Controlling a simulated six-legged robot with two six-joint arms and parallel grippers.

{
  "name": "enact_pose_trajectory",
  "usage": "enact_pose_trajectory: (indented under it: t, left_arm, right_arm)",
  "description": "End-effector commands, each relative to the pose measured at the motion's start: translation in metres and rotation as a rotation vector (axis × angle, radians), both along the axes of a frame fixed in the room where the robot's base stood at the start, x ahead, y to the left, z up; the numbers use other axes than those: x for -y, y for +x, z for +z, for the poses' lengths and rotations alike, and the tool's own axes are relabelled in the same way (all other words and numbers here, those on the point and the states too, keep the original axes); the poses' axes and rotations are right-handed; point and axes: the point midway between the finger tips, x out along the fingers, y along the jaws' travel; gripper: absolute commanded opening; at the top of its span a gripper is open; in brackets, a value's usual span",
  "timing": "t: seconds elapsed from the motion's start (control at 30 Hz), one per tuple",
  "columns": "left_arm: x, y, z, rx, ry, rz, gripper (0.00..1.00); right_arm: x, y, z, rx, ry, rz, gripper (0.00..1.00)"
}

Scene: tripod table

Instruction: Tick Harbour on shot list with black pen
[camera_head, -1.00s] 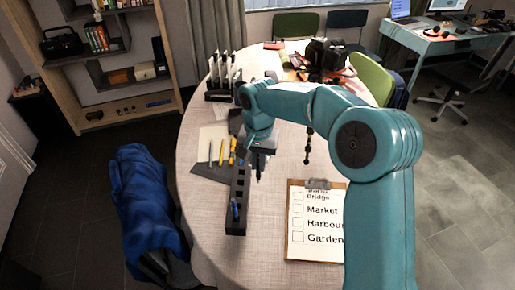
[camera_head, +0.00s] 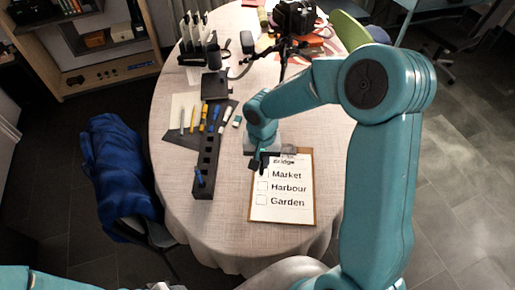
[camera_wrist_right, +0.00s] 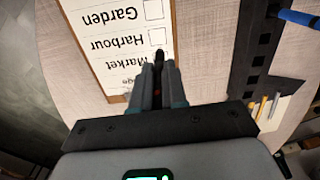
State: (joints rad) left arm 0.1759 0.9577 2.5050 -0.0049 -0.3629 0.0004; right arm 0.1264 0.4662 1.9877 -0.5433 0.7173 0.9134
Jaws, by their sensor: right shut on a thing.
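The shot list (camera_head: 283,214) lies on a brown clipboard on the round table, with Market, Harbour and Garden readable in the head view; Bridge is partly covered. In the right wrist view, the list (camera_wrist_right: 112,48) appears upside down. The Harbour box (camera_wrist_right: 157,37) and Garden box (camera_wrist_right: 153,9) look empty. My right gripper (camera_head: 262,163) is over the list's upper left part. It is shut on the black pen (camera_wrist_right: 159,54), whose dark end points toward the Harbour box. I cannot tell whether it touches paper. My fingers hide the Market box in the wrist view. My left gripper is out of view.
A black slotted holder (camera_head: 204,187) with a blue pen (camera_head: 199,177) stands left of the clipboard. Several pens and markers lie on a dark mat behind it. A camera on a small tripod (camera_head: 285,47) stands further back. A blue-draped chair (camera_head: 122,165) is at the left.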

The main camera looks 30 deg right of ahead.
Motion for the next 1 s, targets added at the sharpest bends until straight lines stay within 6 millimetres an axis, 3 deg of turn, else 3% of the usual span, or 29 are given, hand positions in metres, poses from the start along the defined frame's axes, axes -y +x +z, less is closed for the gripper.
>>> enact_pose_trajectory:
  t: [0.03, 0.17, 0.73, 1.0]
  left_arm:
    - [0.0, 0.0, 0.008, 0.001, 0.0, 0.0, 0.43]
    - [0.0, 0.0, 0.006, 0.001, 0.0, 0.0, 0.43]
    - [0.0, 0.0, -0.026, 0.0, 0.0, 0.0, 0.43]
    - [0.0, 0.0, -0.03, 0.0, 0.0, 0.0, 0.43]
  right_arm:
    - [0.0, 0.0, 0.006, 0.0, 0.0, -0.004, 0.0]
    - [-0.001, 0.0, 0.004, 0.0, 0.0, -0.007, 0.0]
    - [0.0, 0.0, -0.046, -0.001, 0.0, -0.007, 0.0]
    - [0.002, -0.001, -0.053, 0.001, -0.001, -0.007, 0.0]
